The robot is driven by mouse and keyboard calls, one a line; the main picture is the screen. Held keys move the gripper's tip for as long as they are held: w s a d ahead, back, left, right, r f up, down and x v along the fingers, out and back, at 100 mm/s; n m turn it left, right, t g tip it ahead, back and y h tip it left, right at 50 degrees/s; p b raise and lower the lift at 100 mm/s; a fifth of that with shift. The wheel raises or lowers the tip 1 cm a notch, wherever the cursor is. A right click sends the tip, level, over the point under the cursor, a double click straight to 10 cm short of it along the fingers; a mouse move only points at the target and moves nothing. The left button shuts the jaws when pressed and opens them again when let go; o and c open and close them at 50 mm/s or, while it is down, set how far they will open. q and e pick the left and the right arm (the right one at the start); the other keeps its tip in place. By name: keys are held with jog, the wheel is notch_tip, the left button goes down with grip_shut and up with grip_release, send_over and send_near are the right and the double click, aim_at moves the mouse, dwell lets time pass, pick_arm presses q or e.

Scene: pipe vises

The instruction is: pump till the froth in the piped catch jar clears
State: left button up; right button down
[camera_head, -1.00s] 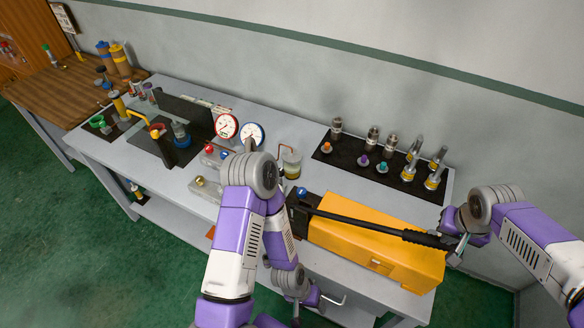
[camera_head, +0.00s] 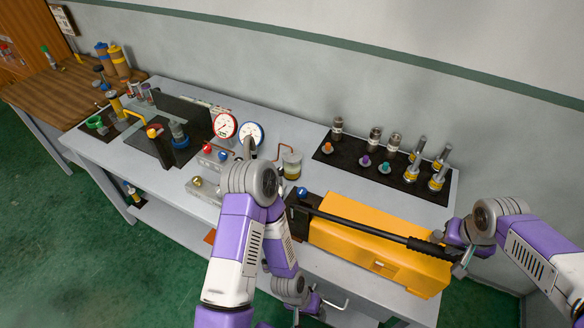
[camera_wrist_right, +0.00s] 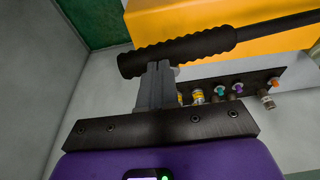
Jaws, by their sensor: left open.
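The yellow pump (camera_head: 375,245) lies along the front right of the bench, with a long black lever (camera_head: 365,227) above it. My right gripper (camera_head: 461,258) is at the lever's far end. In the right wrist view its fingers (camera_wrist_right: 155,85) are closed at the black ribbed grip (camera_wrist_right: 180,52). The catch jar (camera_head: 291,163) is a small clear jar with yellowish liquid low inside and a copper pipe entering it. Froth is too small to make out. My left gripper (camera_head: 335,304) is open, low at the bench's front edge, apart from the pump.
Two round dial gauges (camera_head: 238,130) stand left of the jar. A dark mat (camera_head: 350,150) at the back right holds several metal fittings and coloured caps. My left arm's elbow covers part of the bench middle. A wall rises behind the bench.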

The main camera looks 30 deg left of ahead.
jog(key=shift+d+f+b, duration=0.15)
jog(key=shift+f+b, duration=0.35)
jog(key=shift+f, duration=0.25)
jog(key=shift+d+f+b, duration=0.15)
jog(key=shift+f+b, duration=0.3)
jog(key=shift+f, duration=0.25)
jog(key=shift+r, duration=0.1)
